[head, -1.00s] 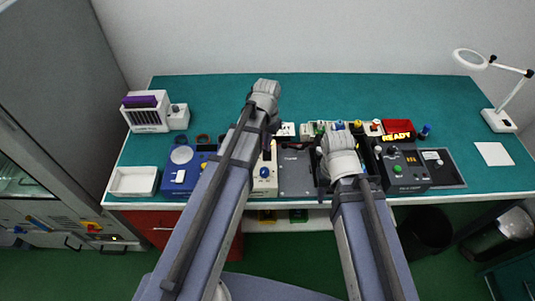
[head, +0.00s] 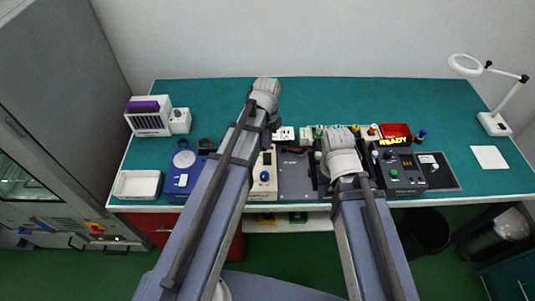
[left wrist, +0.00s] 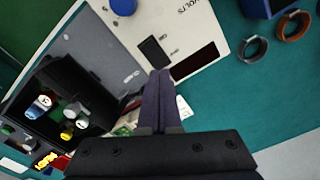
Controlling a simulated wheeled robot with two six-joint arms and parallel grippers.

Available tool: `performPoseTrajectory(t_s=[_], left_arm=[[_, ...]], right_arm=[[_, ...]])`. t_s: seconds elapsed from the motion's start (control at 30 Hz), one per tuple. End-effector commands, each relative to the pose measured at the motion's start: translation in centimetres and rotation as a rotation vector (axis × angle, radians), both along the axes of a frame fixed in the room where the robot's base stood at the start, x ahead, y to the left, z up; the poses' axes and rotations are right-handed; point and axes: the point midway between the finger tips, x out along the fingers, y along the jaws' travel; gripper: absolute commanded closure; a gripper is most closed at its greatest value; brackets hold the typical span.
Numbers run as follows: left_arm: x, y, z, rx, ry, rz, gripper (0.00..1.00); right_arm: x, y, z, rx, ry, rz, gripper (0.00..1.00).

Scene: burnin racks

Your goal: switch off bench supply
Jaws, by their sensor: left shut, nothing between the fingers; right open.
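The bench supply is a cream box (head: 264,188) with a blue knob, standing near the front edge of the bench in the head view. In the left wrist view its cream panel (left wrist: 205,25) shows a blue knob, VOLTS lettering, a dark red display window and a black rocker switch (left wrist: 155,51). My left gripper (left wrist: 160,74) is shut and empty, its tips close beside the switch; I cannot tell whether they touch. In the head view my left gripper (head: 271,138) is partly hidden by its arm. My right gripper (head: 322,172) is open, mostly hidden behind its wrist.
A blue device (head: 184,180) and a white tray (head: 137,184) stand to the left. The back of the green bench is clear.

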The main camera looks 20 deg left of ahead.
Motion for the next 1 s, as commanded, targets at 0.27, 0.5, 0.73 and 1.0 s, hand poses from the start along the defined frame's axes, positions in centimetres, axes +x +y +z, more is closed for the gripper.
performPoseTrajectory(t_s=[0.27, 0.5, 0.73, 1.0], left_arm=[[0.0, 0.0, 2.5, 0.0, 0.0, 0.0, 1.0], [0.0, 0.0, 3.3, 0.0, 0.0, 0.0, 1.0], [-0.4, -0.3, 3.0, 0.001, 0.001, -0.003, 1.0], [-9.0, -7.3, 0.3, 0.06, 0.024, -0.061, 1.0]], right_arm=[[0.0, 0.0, 2.6, 0.0, 0.0, 0.001, 0.5], [0.0, 0.0, 3.3, 0.0, 0.0, 0.001, 0.5], [0.0, 0.0, 3.0, 0.0, 0.0, 0.001, 0.5], [0.0, 0.0, 0.3, 0.0, 0.0, 0.0, 0.5]])
